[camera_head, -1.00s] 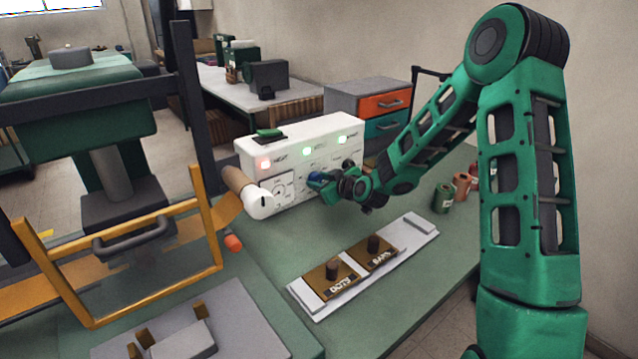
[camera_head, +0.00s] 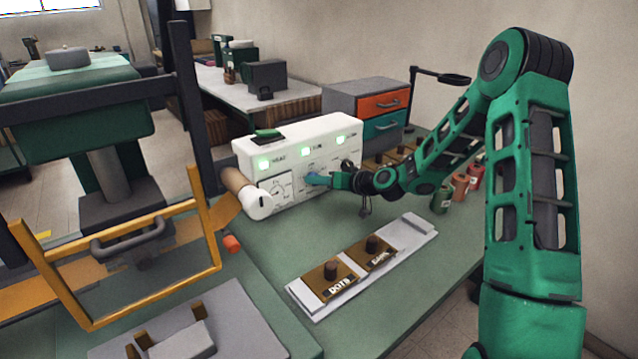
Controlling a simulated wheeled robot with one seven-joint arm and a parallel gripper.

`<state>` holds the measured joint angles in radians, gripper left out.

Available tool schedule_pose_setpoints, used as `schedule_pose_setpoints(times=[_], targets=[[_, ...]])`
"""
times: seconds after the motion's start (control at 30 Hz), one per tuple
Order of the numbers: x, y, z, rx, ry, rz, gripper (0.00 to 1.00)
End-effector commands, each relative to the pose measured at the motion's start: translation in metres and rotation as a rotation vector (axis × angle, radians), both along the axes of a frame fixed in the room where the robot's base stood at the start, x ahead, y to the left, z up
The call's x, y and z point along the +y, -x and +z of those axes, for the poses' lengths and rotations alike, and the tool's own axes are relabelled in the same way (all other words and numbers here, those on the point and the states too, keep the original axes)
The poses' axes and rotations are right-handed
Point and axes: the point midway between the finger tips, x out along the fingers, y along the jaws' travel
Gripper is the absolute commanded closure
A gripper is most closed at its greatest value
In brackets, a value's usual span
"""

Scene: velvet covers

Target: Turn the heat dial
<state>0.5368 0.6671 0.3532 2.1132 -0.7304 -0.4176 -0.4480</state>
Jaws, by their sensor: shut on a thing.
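The white control box (camera_head: 243,150) stands on the green bench. The left lamp (camera_head: 264,163), by a label that seems to read HEAT, is green. The middle lamp (camera_head: 306,152) and right lamp (camera_head: 341,138) are also green. My gripper (camera_head: 318,180) is at the front of the box, shut on a small blue dial (camera_head: 311,176). The fingers hide part of the dial, and its pointer angle cannot be read. A dark knob (camera_head: 347,165) sits to its right.
A grey tray (camera_head: 413,240) with stamp blocks marked DOTS and BARS lies in front. Several spools (camera_head: 441,200) stand at right. A yellow frame (camera_head: 120,305) is at left. Green bench between box and tray is clear.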

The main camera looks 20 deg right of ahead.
Motion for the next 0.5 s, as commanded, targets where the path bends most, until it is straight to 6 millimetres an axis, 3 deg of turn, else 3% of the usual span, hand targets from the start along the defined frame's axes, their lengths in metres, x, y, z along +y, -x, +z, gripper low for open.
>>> schedule_pose_setpoints(times=[0.5], targets=[[-0.009,-0.0042,-0.0027,0.182,-0.452,-0.012,0.9]])
